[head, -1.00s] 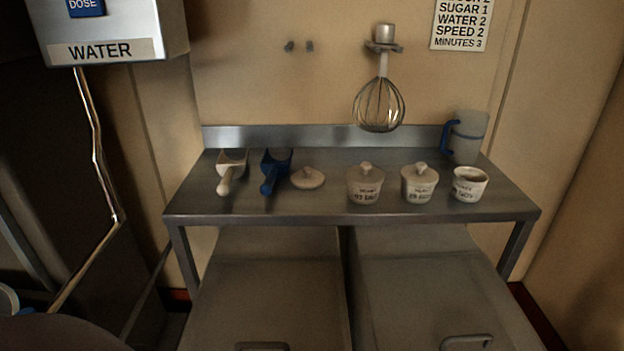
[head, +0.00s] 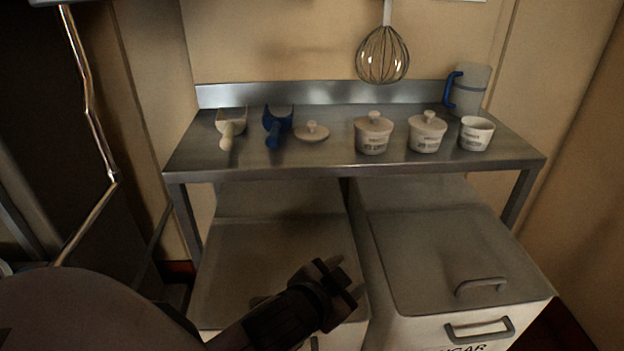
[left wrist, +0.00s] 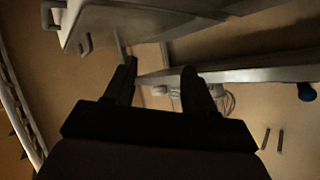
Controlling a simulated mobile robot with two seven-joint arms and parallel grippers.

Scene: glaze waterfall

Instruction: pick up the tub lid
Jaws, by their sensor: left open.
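The loose tub lid (head: 312,132), round and off-white with a knob, lies on the steel shelf (head: 300,170), to the right of a blue scoop. On the right stands a small open white tub (head: 476,133) with no lid. Two like tubs wear their lids, one in the middle (head: 373,134) and one to its right (head: 427,132). My left gripper (head: 346,278) is open and empty, in front of and below the shelf, over the bins. Its two dark fingers also stand apart in the left wrist view (left wrist: 158,74). My right gripper is out of view.
A white scoop (head: 230,124) and the blue scoop (head: 276,125) lie left of the lid. A whisk (head: 382,56) hangs on the wall, and a jug (head: 467,90) stands at the back right. Two lidded bins, left (head: 280,240) and right (head: 440,250), sit under the shelf.

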